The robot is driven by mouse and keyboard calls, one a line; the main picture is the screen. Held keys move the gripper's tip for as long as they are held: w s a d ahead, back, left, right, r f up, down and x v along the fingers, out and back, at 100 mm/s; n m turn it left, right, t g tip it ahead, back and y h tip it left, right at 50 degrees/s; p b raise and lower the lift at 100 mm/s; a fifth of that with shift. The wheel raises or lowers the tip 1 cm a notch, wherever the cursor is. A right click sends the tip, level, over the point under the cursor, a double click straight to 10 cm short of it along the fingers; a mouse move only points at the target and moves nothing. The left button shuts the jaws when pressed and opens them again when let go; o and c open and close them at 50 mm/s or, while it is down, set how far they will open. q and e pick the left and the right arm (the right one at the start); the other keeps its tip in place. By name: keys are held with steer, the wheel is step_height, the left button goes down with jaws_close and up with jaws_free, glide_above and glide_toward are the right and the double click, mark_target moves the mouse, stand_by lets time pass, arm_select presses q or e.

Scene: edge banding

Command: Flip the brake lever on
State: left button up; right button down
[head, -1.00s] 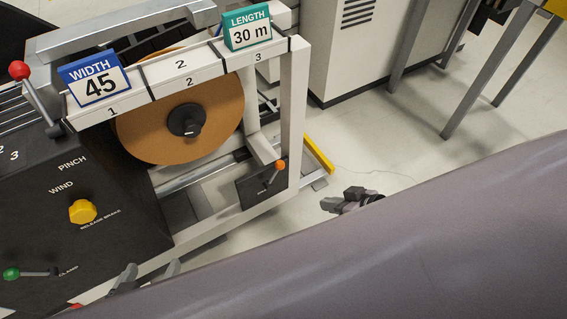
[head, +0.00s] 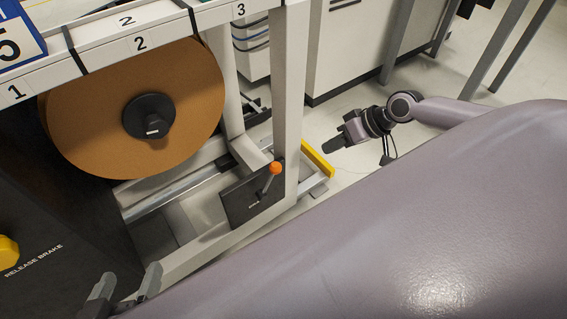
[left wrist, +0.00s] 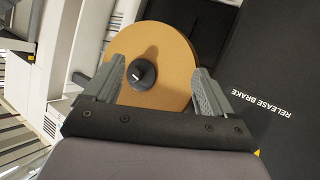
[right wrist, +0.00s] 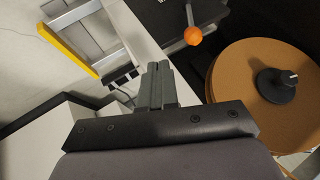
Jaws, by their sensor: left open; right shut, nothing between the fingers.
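The brake lever (head: 270,178) has an orange ball knob and stands on a black plate (head: 240,205) low on the white frame post. It also shows at the top of the right wrist view (right wrist: 193,30). My right gripper (head: 328,146) is shut and empty, to the right of the lever and apart from it. My left gripper (head: 128,284) is open and empty at the bottom left of the head view. In the left wrist view its fingers (left wrist: 155,90) are spread, with the brown roll beyond them.
A large brown roll (head: 90,100) with a black hub hangs left of the lever. A yellow knob (head: 8,250) sits beside the RELEASE BRAKE label. The white post (head: 290,90) rises beside the lever. A yellow strip (head: 318,160) lies near the floor. Open floor lies to the right.

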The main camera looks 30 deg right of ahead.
arm_select(q)
steer(key=shift+w+f, duration=0.1)
steer(key=shift+w, duration=0.05)
arm_select(e)
steer(key=shift+w+d, duration=0.2)
steer(key=shift+w, duration=0.05)
arm_select(q)
steer(key=shift+d, duration=0.1)
steer(key=b, duration=0.2)
steer(key=d+h+b, duration=0.1)
steer(key=b, duration=0.2)
steer(key=shift+w+d+f+t, duration=0.2)
steer(key=shift+d+f+t, duration=0.1)
steer(key=shift+f, duration=0.1)
arm_select(e)
steer(key=w+a+f, duration=0.5)
steer(key=a+f, duration=0.2)
steer(key=a, duration=0.1)
steer(key=shift+a, duration=0.25)
steer(key=shift+r, duration=0.1)
